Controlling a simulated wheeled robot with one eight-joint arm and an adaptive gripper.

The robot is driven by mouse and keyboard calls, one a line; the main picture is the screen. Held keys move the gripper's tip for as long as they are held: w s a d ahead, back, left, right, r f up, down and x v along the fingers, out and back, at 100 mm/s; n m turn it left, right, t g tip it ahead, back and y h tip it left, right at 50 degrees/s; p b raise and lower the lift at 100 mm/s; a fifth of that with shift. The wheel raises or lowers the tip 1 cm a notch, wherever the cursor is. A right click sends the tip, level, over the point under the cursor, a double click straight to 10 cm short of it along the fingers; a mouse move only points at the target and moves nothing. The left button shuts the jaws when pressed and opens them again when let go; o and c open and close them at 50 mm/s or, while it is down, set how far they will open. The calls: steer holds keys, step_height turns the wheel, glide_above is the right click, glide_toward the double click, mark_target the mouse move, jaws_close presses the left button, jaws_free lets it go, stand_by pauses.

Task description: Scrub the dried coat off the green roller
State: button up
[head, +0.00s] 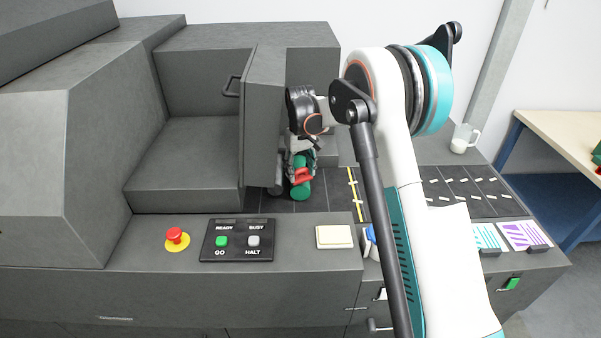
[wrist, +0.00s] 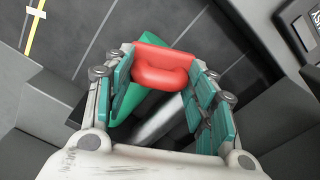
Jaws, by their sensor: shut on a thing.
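The green roller (head: 301,192) shows below my gripper (head: 301,158) in the head view, over the dark slotted deck beside the grey door panel. A red curved handle (head: 303,176) is at the roller. In the wrist view my gripper (wrist: 166,66) has its teal fingers on either side of the red handle (wrist: 163,72) and is shut on it. Part of the green roller (wrist: 133,101) shows beneath, with a shiny grey cylinder (wrist: 158,122) beside it. My gripper hides much of the roller, and any dried coat cannot be made out.
In front are a control panel (head: 237,254), a red stop button (head: 177,236) and a cream pad (head: 335,237). A yellow line (head: 354,194) and a jug (head: 461,141) lie to the right.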

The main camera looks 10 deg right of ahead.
steer(key=shift+r+p, duration=1.05)
steer(key=shift+r, duration=1.75)
steer(key=shift+s, duration=0.15)
